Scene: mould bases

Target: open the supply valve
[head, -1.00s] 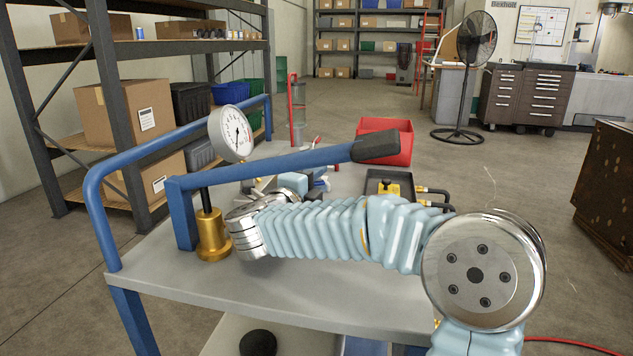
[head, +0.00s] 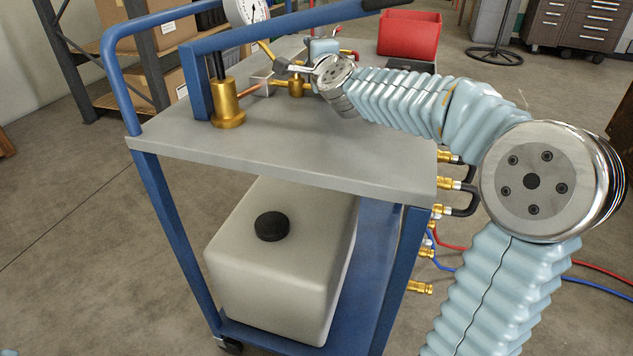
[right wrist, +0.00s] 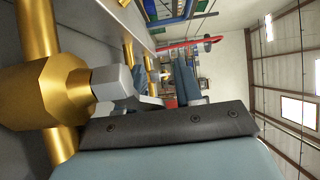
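In the head view a brass valve fitting (head: 296,86) sits on the cart top beside copper pipe. My right arm reaches in from the right, and my right gripper (head: 297,69) is at this fitting, small and partly hidden by its wrist. In the right wrist view a large brass body (right wrist: 45,95) fills the left side, with a grey faceted stem (right wrist: 115,83) pointing from it toward the gripper. One dark finger pad (right wrist: 170,124) lies close beside the stem. The other finger is not clear, so I cannot tell whether the stem is gripped. My left gripper is out of view.
The grey cart top (head: 290,155) has clear room at its front. A blue pump lever (head: 290,27) runs above the fitting, with a brass cylinder (head: 228,105) and a gauge (head: 246,9) at left. A red bin (head: 409,34) stands behind. Hoses hang at the right edge.

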